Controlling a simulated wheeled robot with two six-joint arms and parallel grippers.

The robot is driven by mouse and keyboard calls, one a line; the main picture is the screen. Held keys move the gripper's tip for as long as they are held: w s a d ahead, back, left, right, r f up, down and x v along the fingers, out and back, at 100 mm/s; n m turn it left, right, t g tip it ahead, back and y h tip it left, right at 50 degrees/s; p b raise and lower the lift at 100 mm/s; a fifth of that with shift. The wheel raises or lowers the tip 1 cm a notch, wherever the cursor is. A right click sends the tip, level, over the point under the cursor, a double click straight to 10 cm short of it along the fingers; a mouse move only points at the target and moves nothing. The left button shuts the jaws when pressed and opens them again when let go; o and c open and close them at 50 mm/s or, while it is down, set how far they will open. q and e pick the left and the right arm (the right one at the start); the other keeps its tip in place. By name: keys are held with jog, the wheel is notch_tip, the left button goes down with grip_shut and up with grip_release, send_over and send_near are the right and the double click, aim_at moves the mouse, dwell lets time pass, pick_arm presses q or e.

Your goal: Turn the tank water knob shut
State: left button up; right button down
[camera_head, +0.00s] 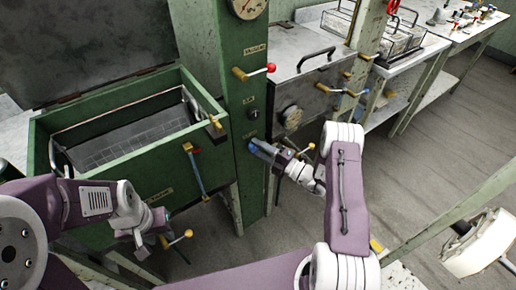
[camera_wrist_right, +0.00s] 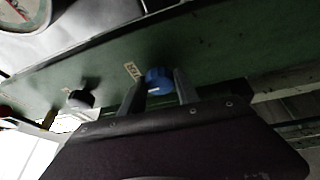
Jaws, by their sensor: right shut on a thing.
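A round blue knob (camera_wrist_right: 158,79) sits on the face of the green post (camera_head: 243,75), beside a small label too blurred to read. My right gripper (camera_wrist_right: 160,88) has one finger on each side of this knob and is shut on it. In the head view the right gripper (camera_head: 264,150) reaches the post from the right and mostly covers the knob. My left gripper (camera_head: 150,228) is low, in front of the green tank (camera_head: 150,185), away from the post; its fingers are too unclear to judge.
A dark knob (camera_head: 252,114) sits above the held one on the post. A red-tipped lever (camera_head: 262,70) sticks out higher up. A blue-handled valve bar (camera_head: 195,168) is on the tank's front.

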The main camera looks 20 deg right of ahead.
jog(key=shift+m, duration=0.4)
jog(key=c, duration=0.9)
grip_release()
jog(key=shift+d, duration=0.1)
jog(key=v, duration=0.9)
jog(key=shift+f+p, duration=0.15)
jog(key=shift+p, duration=0.25)
